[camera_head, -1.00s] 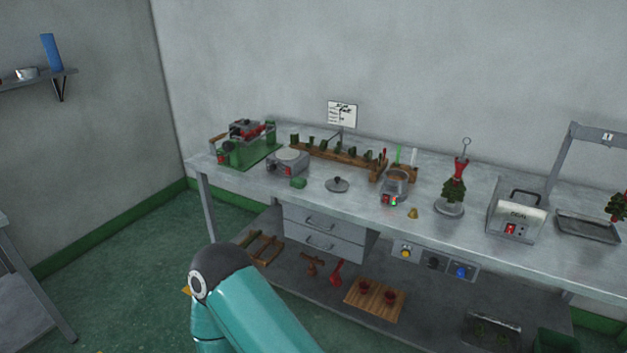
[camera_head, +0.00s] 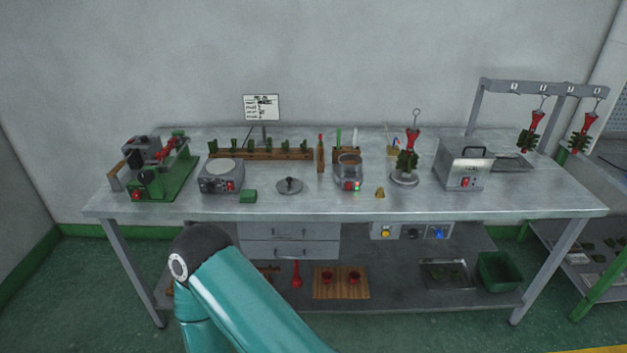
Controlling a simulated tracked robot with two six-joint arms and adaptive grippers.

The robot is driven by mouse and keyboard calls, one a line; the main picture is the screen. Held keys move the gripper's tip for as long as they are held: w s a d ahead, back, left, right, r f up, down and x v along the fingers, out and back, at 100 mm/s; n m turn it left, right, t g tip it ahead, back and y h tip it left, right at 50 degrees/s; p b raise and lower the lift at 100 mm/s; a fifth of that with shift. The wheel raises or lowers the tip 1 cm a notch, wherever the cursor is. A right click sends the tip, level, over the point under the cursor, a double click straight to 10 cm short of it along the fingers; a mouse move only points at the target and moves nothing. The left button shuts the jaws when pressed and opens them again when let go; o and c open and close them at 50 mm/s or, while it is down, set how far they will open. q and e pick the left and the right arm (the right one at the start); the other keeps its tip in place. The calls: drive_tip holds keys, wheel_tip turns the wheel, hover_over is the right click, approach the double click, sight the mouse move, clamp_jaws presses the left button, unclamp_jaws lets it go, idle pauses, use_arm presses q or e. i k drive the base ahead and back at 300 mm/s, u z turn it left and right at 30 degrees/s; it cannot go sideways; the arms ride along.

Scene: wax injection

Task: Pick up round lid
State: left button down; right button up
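The round lid (camera_head: 289,186) is a grey disc with a dark knob on top. It lies flat on the metal workbench (camera_head: 262,206), near its front edge. It sits between a small green block and the wax pot (camera_head: 348,172), which stands open with brown content inside. One of my teal arms reaches up from the bottom of the view, below and in front of the bench. Neither of my grippers shows in the view, so nothing is seen touching the lid.
Left of the lid are a green block (camera_head: 248,197), a round-topped grey device (camera_head: 221,175) and a green clamp machine (camera_head: 160,170). A wooden rack (camera_head: 262,154) stands behind. A small brass cone (camera_head: 380,193) is to the right. The bench front around the lid is clear.

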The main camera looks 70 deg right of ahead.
sight(289, 185)
drive_tip(key=z, duration=0.5)
drive_tip(key=i, duration=1.05)
drive_tip(key=z, duration=0.9)
drive_tip(key=i, duration=0.35)
drive_tip(key=z, duration=0.25)
drive_tip(key=k, duration=0.9)
drive_tip(key=z, duration=0.15)
drive_tip(key=i, duration=0.9)
drive_tip(key=u, duration=0.05)
